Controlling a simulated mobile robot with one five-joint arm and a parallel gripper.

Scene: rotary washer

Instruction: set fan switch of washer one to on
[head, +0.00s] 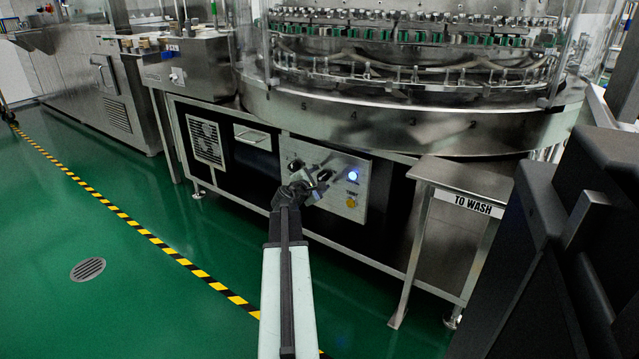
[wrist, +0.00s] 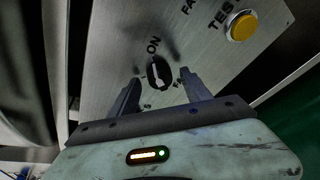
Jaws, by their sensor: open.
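The washer's control panel (head: 360,165) is a brushed metal plate under the big round machine. In the wrist view, a black rotary switch (wrist: 158,72) with a light mark sits on the panel, with the word ON beside it. I cannot read a full name for this switch. My gripper (wrist: 161,94) is open, with one finger on each side and the switch between and just beyond the tips. Contact cannot be told. In the head view my gripper (head: 319,183) is in front of the panel's left part and hides the switch.
A steel stand marked TO WASH (head: 474,204) is to the right. The green floor (head: 150,290) at left is clear.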

